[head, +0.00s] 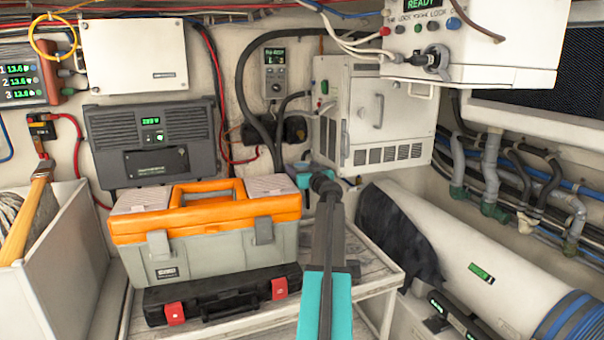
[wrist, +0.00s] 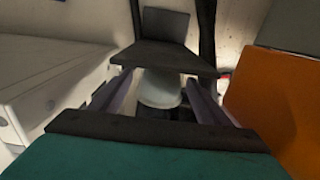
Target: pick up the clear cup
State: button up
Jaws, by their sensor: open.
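A pale, see-through rounded shape that looks like the clear cup (wrist: 160,92) shows in the wrist view, between the two fingers of my gripper (wrist: 158,80). The fingers are apart, one on each side of it, and I cannot tell whether either touches it. Dark parts of my gripper cover its upper and lower surroundings. In the head view my gripper (head: 314,178) is beyond the toolbox's right end, in front of the white cabinet.
An orange and grey toolbox (head: 207,249) stands on a black case (head: 222,300) on a worn table (head: 372,262), left of my arm. A white cabinet (head: 385,110) is behind. A large white cylinder (head: 440,250) lies to the right. Hoses run along the walls.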

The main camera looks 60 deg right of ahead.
jog(key=shift+c, duration=0.4)
jog(key=c, duration=1.1)
jog(key=shift+r, duration=0.1)
jog(key=shift+r, duration=1.55)
jog(key=shift+s+a+r, duration=0.1)
jog(key=shift+s+a, duration=0.05)
jog(key=shift+s, duration=0.05)
jog(key=b+v, duration=0.1)
jog(key=v, duration=1.6)
jog(key=shift+s+a+r, duration=0.1)
jog(key=shift+s+a, duration=0.1)
